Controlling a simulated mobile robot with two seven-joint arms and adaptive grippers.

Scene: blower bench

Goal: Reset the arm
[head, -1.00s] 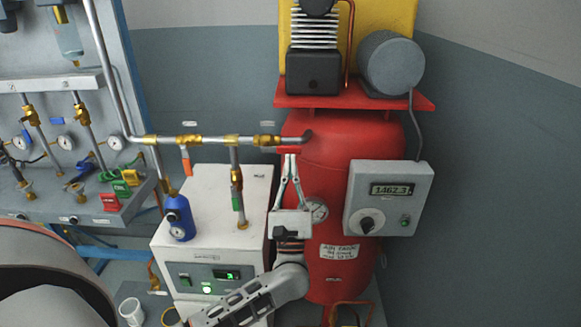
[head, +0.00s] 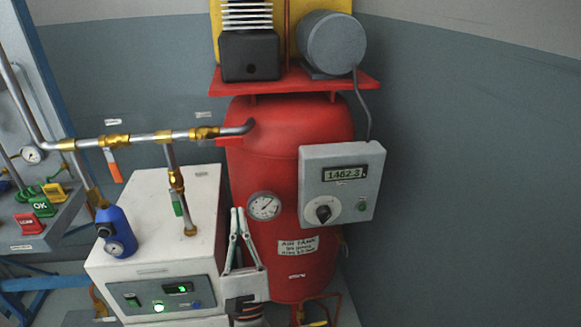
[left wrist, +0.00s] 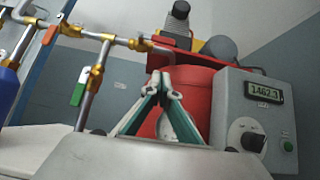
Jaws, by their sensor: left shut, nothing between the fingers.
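My left gripper (head: 237,211) is shut and empty, its fingers pointing up. In the head view it shows in front of the gap between the white cabinet (head: 150,215) and the red air tank (head: 290,150), left of and a little below the tank's round gauge (head: 264,206). In the left wrist view the fingertips (left wrist: 162,82) meet in front of the red tank (left wrist: 195,85). Most of my left arm is out of the picture. My right gripper is not in view.
A grey control box (head: 340,185) with a dial and a display reading about 1462.3 is on the tank's right side. A metal pipe (head: 150,138) with brass fittings crosses above the cabinet. A blue regulator (head: 117,232) hangs at the left. The right side is bare wall.

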